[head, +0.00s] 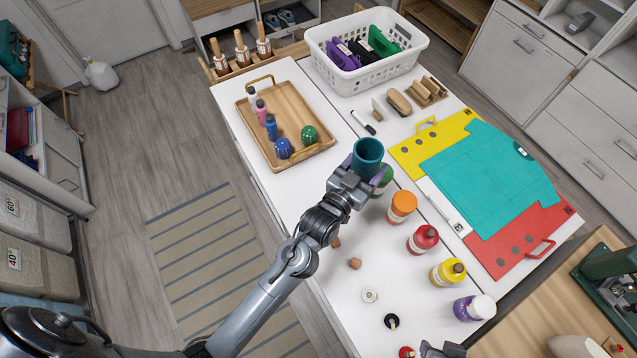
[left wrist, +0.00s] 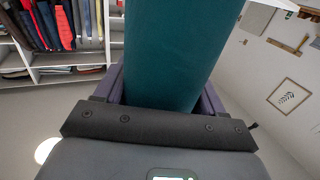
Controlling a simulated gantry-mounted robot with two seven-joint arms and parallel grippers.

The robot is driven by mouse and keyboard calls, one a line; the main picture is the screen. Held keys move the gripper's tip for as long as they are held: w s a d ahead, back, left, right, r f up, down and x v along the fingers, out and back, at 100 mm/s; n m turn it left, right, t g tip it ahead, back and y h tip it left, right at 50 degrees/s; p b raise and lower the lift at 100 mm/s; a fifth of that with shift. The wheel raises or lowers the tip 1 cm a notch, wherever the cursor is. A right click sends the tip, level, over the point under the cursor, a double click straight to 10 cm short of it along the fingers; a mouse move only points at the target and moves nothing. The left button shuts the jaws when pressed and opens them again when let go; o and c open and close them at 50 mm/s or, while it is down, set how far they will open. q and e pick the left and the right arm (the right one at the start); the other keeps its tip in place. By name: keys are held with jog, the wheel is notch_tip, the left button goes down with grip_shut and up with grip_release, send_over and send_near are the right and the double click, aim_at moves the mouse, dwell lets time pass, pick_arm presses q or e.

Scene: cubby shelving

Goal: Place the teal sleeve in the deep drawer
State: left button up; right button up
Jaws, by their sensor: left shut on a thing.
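The teal sleeve (head: 367,158) is an open-topped cylinder held upright above the white table. My left gripper (head: 352,182) is shut on it, and its purple fingers are on either side. The sleeve also fills the upper middle of the left wrist view (left wrist: 172,50), between the fingers. A grey shape (head: 441,350) at the bottom edge of the head view may be part of my right gripper; its jaws do not show clearly. White drawer fronts with handles (head: 515,52) stand shut at the upper right. I cannot tell which is the deep drawer.
The white table (head: 345,285) holds a wooden tray (head: 243,125), a white basket (head: 372,78), several bottles like the orange one (head: 402,206), and coloured boards (head: 490,178). A green bottle (head: 384,182) stands close behind my left gripper. Striped mat and open floor (head: 120,150) lie left.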

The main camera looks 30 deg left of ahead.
pick_arm(q)
jog(key=w+a+f, duration=0.4)
jog(key=a+f, duration=0.6)
jog(key=f, duration=0.1)
jog(key=shift+w+f, duration=0.3)
jog(key=shift+a+b, duration=0.1)
jog(key=shift+b, duration=0.2)
jog(key=shift+f, duration=0.2)
jog(key=o, duration=1)
jog(key=shift+o, duration=0.2)
jog(key=shift+r, duration=0.1)
